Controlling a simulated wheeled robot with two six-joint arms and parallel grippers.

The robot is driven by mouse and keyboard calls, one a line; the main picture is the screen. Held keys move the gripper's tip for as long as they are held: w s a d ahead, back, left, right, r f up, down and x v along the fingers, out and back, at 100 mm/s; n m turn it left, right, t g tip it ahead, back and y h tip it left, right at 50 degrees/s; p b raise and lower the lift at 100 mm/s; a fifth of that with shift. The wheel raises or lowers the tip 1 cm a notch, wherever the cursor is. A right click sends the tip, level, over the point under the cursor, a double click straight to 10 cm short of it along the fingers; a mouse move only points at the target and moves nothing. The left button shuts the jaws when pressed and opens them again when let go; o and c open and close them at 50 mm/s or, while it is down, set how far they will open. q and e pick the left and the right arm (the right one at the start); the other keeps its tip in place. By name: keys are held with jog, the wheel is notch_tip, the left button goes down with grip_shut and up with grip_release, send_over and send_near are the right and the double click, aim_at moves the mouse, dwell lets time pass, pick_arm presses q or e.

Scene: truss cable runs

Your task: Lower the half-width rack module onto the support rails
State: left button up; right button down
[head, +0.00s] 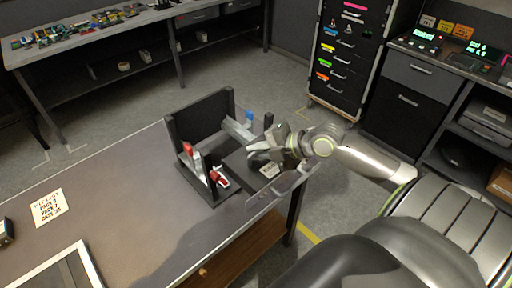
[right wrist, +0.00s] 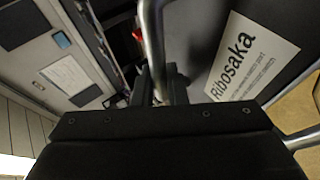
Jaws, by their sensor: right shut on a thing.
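The dark half-width rack module (head: 238,163) is beside the right part of the open rack frame on the table. A white label on it reads "Ribosaka" in the right wrist view (right wrist: 250,50). My right gripper (head: 262,153) is shut on the module; in the right wrist view its fingers (right wrist: 160,88) are around a silver bar handle. The black rack frame (head: 198,115) has a back panel, dark posts and pale support rails (head: 237,130). Red parts (head: 219,179) and a blue part (head: 249,117) mark the frame. I cannot tell whether the module touches the rails. My left gripper is not in view.
The frame stands near the table's right edge. A drawer cabinet (head: 340,60) stands behind on the floor.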

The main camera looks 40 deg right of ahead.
aim_at(239, 152)
jog(key=shift+f+b, duration=1.95)
jog(key=shift+f, duration=1.25)
jog(key=shift+w+a+r, duration=0.1)
jog(key=shift+w+r, duration=0.05)
jog(key=shift+w, duration=0.45)
jog(key=shift+w+a, duration=0.15)
jog(key=shift+w, duration=1.25)
jog(key=shift+w+a, duration=0.1)
jog(key=shift+w, duration=1.3)
jog(key=shift+w+b, duration=0.4)
jog(key=shift+w, duration=0.15)
jog(key=w+b, duration=0.2)
jog(key=shift+w+a, duration=0.1)
jog(key=shift+w, duration=0.25)
jog(key=shift+s+f+b, duration=0.1)
jog(key=shift+f+b, duration=0.2)
jog(key=shift+b, duration=0.3)
